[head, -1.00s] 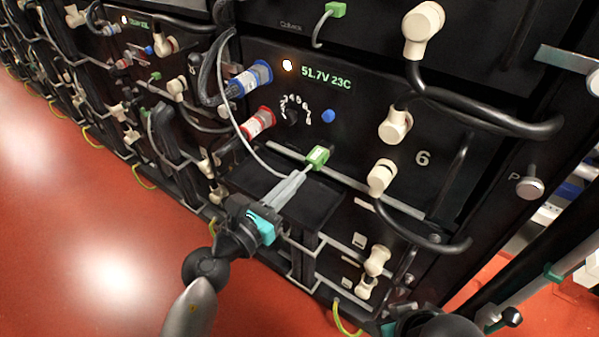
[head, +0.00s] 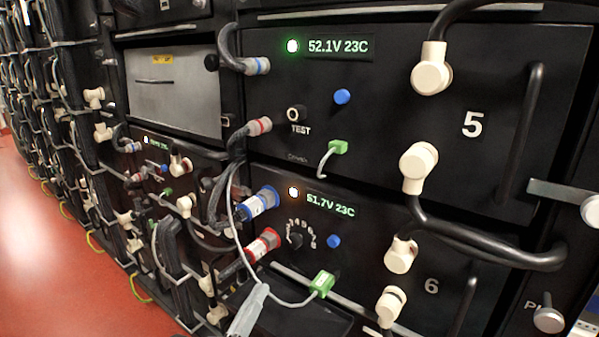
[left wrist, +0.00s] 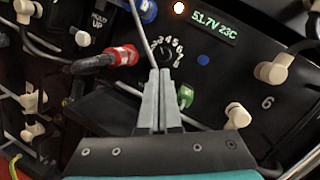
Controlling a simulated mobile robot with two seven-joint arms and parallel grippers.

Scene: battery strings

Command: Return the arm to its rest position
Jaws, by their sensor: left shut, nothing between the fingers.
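My left gripper (head: 261,289) shows at the bottom edge of the head view, in front of module 6 (head: 376,247). Only its grey fingers show there; the rest is cut off. In the left wrist view its two fingers (left wrist: 157,78) are together with nothing between them. The tips point at the panel below the dial (left wrist: 172,48). A thin grey cable passes close to the tips; I cannot tell whether it touches them. A green plug (head: 323,283) is right of the fingers. My right gripper is not in view.
A red-sleeved connector (head: 262,246) and a blue-sleeved one (head: 260,202) stick out near my left gripper. Module 5 (head: 420,133) is above, with cream plugs and thick black cables. Red floor (head: 45,270) is open at left.

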